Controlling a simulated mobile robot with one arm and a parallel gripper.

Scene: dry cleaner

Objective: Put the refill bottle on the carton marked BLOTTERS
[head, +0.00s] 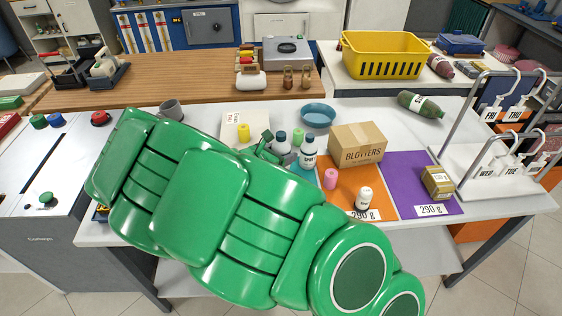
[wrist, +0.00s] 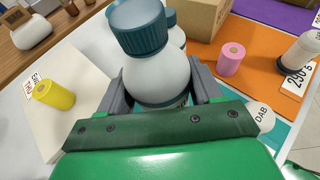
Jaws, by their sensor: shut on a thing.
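My gripper (wrist: 160,95) is shut on a white bottle with a dark teal screw cap (wrist: 150,55), which I take for the refill bottle; its label is mostly hidden. In the head view this bottle (head: 280,144) stands upright at the left of a small bottle group, partly behind my green arm. I cannot tell whether it is clear of the table. The brown carton marked BLOTTERS (head: 358,146) is to its right, closed with a flat, bare top. The carton's lower part also shows in the wrist view (wrist: 205,18).
Another dark-capped bottle (head: 309,150) stands close to the held one. A pink roll (head: 331,178) and a small white bottle (head: 364,198) are on the orange mat before the carton. A yellow roll (wrist: 55,94) is at left. A blue bowl (head: 318,114) sits behind.

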